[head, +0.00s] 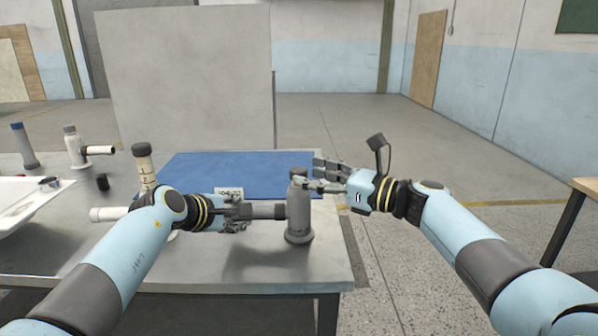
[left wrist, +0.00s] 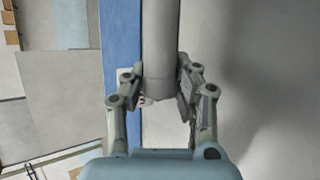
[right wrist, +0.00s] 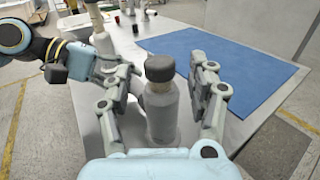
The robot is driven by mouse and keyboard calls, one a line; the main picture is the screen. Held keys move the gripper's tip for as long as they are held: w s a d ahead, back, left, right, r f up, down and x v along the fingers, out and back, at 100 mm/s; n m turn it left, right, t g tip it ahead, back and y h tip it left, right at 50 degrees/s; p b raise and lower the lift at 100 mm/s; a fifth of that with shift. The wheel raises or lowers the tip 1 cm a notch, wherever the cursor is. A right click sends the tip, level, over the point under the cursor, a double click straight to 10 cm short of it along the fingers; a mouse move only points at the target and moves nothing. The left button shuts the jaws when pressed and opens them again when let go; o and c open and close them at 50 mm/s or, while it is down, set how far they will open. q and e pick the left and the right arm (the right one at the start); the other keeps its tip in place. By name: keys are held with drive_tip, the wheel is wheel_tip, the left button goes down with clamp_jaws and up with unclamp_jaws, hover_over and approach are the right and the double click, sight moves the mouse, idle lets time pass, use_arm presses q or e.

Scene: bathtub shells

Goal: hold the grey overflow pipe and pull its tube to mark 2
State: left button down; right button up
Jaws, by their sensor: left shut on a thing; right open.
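The grey overflow pipe (head: 299,222) stands upright near the right front corner of the table, with a grey side branch (head: 268,210) pointing left. My left gripper (head: 243,211) is shut on this side branch; the left wrist view shows the branch (left wrist: 160,50) between its fingers (left wrist: 160,88). My right gripper (head: 313,177) is open at the top of the pipe. In the right wrist view its fingers (right wrist: 160,92) stand either side of the dark cap (right wrist: 160,68) and the short pale tube under it, apparently without gripping. I cannot read any marks on the tube.
A blue mat (head: 240,170) lies behind the pipe, with a small printed card (head: 228,192) at its front. Another pipe with a raised beige tube (head: 144,165) stands behind my left arm. More pipes (head: 76,150) and a white tub (head: 18,192) are at left.

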sight(299, 170)
drive_tip(key=shift+x, duration=1.8)
clamp_jaws()
